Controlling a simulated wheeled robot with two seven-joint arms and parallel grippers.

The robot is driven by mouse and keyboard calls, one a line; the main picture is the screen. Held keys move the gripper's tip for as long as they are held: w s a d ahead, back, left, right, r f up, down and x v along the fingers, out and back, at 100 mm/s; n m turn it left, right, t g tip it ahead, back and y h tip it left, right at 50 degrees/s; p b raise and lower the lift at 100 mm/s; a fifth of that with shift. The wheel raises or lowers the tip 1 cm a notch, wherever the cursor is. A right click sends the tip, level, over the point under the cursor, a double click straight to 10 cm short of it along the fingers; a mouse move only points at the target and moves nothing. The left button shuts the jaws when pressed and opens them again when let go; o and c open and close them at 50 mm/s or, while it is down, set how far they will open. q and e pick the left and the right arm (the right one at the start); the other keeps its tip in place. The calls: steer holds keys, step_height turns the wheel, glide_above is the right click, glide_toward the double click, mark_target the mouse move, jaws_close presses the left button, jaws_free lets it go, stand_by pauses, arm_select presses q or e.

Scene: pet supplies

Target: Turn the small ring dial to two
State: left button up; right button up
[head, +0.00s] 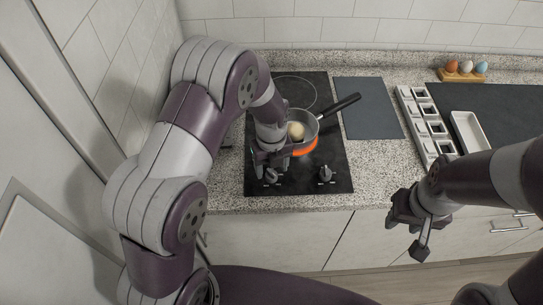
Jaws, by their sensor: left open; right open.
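The black cooktop (338,150) has two dark dials at its front edge. The left dial (270,177) is partly hidden under my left gripper (268,168), which points down over it, open; whether the fingers touch it I cannot tell. The right dial (326,174) stands clear of it. Dial markings are too small to read, and which dial serves the small ring I cannot tell. The rear ring (296,91) shows as a thin unlit outline. The front ring (306,151) glows orange beneath a grey pan. My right gripper (416,232) is open and empty, in front of the counter.
The pan (314,126) holds a round pale item (296,130), and its handle points back right. A dark board (368,108), a row of white holders (424,122), a white tray (469,132) and an egg stand (462,76) lie to the right.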

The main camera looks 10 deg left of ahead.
mark_target(272, 171)
arm_select(q)
step_height(272, 171, up, 10)
steer(key=b, duration=0.1)
steer(key=shift+r, duration=0.2)
steer(key=s+a+n, duration=0.3)
steer(key=s+n, duration=0.4)
steer(key=n, duration=0.7)
steer(key=s+a+n+t, duration=0.1)
steer(key=s+n, duration=0.6)
steer(key=n, duration=0.8)
steer(key=shift+a+f, duration=0.25)
steer(key=shift+a, duration=0.65)
